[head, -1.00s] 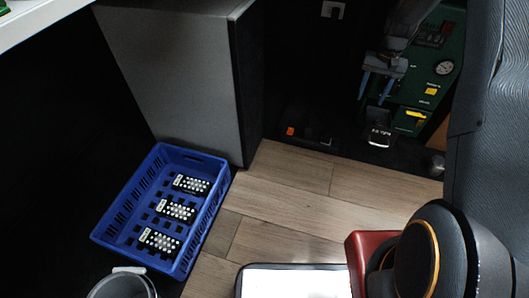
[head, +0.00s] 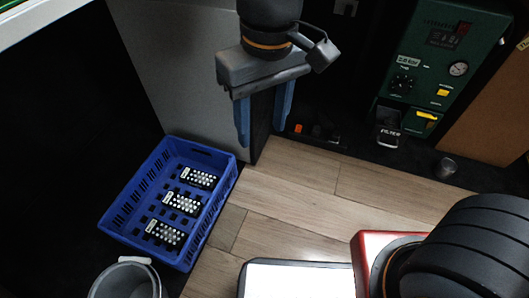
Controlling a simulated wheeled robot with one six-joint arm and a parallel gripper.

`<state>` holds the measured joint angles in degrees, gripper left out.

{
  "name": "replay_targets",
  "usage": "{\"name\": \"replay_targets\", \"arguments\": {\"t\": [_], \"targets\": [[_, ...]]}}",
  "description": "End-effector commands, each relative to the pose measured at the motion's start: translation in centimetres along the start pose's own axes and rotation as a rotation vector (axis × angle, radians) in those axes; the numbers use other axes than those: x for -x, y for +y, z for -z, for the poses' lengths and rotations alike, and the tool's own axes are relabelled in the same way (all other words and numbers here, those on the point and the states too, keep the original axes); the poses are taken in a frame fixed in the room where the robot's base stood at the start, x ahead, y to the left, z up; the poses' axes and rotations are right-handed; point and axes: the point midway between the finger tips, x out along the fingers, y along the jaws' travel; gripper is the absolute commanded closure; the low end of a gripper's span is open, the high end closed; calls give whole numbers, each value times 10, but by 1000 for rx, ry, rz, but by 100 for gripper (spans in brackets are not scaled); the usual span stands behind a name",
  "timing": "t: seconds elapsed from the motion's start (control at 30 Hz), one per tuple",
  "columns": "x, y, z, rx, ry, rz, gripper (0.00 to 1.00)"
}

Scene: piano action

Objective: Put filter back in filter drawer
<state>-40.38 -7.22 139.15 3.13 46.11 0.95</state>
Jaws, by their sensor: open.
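The green machine (head: 437,62) stands at the upper right. A black drawer labelled "FILTER" (head: 389,137) juts out low on its front; its inside is too small and dark to read. Three black blocks with white dots (head: 163,234) lie in a blue crate (head: 119,233) at the lower left; I cannot tell whether any is the filter. A small grey cylinder (head: 447,167) stands on the dark surface right of the drawer. My gripper (head: 262,137) is open and empty, blue fingers pointing down, right of the crate's far end and well left of the drawer.
A large grey cabinet (head: 185,75) stands behind the crate. Small items, one orange (head: 298,128), lie on the dark ledge left of the drawer. A grey bucket (head: 128,277) is at the bottom left. The wooden floor (head: 285,195) between crate and ledge is clear.

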Motion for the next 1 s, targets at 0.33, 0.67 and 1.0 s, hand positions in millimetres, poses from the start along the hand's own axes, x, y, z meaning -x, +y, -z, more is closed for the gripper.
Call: {"name": "replay_targets", "arguments": {"t": [0.33, 0.67, 1.0], "targets": [[0, -37, -64, 153, -2, 11, 52], [0, -37, -64, 151, -2, 11, 52], [25, -37, -64, 101, 11, 28, 52]]}}
